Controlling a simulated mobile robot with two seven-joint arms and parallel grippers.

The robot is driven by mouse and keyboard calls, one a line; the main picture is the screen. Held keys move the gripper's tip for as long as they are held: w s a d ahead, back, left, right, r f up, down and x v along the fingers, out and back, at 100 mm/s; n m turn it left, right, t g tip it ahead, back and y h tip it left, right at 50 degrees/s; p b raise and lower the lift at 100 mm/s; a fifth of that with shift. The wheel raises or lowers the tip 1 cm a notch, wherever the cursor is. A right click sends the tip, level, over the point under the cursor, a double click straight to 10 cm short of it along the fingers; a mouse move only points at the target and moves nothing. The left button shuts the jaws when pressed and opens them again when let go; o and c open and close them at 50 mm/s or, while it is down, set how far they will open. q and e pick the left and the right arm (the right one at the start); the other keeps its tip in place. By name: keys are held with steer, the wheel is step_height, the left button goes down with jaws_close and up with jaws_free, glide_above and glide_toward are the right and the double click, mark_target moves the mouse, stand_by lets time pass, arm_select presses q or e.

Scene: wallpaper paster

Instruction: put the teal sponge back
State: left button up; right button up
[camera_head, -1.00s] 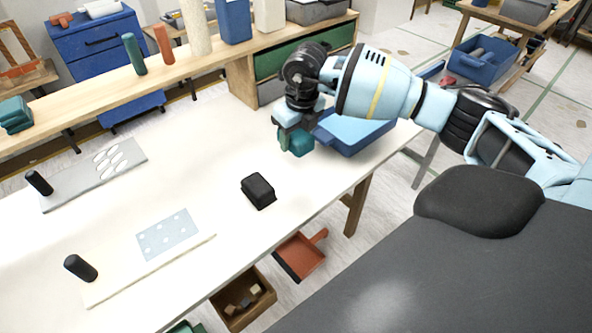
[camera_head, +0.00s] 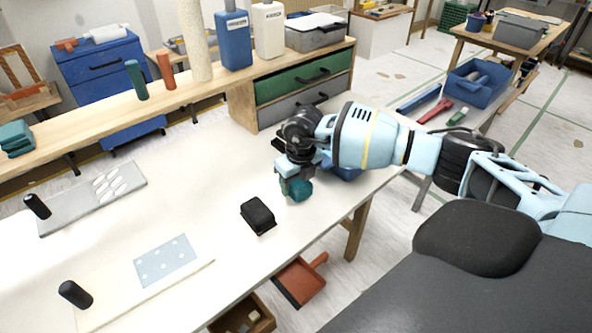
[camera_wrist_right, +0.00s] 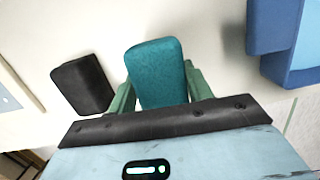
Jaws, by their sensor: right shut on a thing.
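The teal sponge (camera_head: 300,190) is in my right gripper (camera_head: 297,183), above the white table near its front edge. In the right wrist view the teal sponge (camera_wrist_right: 158,72) stands between the two green fingers of my right gripper (camera_wrist_right: 160,88), which is shut on it. I cannot tell how high it is above the table. A blue tray (camera_head: 345,172) is mostly hidden behind my right arm; its corner shows in the wrist view (camera_wrist_right: 270,35). My left gripper is not in view.
A black block (camera_head: 257,216) sits on the white table (camera_head: 215,195), left of the held sponge; it also shows in the wrist view (camera_wrist_right: 82,84). Boards with black handles lie at the left. A wooden shelf (camera_head: 100,113) holding bottles and a teal stack (camera_head: 17,139) runs behind.

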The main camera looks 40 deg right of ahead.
mark_target(296, 181)
steer(key=shift+f, duration=0.9)
steer(key=shift+f, duration=0.55)
steer(key=o, duration=1)
steer(key=shift+r, duration=0.1)
steer(key=shift+r, duration=0.2)
steer(key=r, duration=0.2)
steer(key=s+r, duration=0.1)
steer(key=r, duration=0.5)
steer(key=shift+s+a, duration=0.15)
steer(key=shift+a, duration=0.1)
steer(key=shift+f, duration=0.15)
